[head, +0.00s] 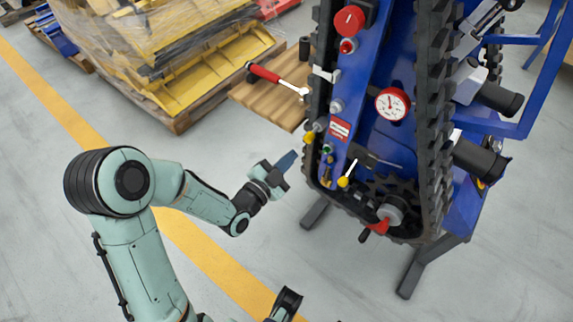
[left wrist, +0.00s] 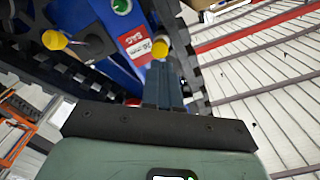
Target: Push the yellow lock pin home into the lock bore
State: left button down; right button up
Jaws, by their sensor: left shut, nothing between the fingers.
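The yellow lock pin (head: 309,137) shows its round yellow head at the left edge of the blue carrier, beside the red label. In the left wrist view the yellow pin head (left wrist: 160,47) is just beyond my fingertips. The bore is hidden, so I cannot tell how deep the pin sits. My left gripper (head: 288,160) is shut and empty, a little below and left of the pin in the head view. Its closed fingers (left wrist: 163,85) point at the carrier. My right gripper (head: 287,303) shows only partly at the bottom edge; its jaws are unclear.
The blue carrier (head: 369,137) stands upright with a black track around it. A yellow-knobbed lever (head: 343,182), a red-handled crank (head: 375,228) and a gauge (head: 393,104) stick out. A red-handled tool (head: 277,79) lies over a wooden pallet (head: 270,100).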

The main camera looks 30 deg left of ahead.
aim_at(306, 140)
pick_arm(q)
jog(key=shift+w+d, duration=0.2)
jog(key=shift+w, duration=2.15)
jog(key=shift+w+d+b, duration=0.1)
jog(key=shift+w+b, duration=0.7)
jog(key=shift+w, duration=0.55)
jog(key=shift+w, duration=0.1)
jog(key=shift+r, duration=0.1)
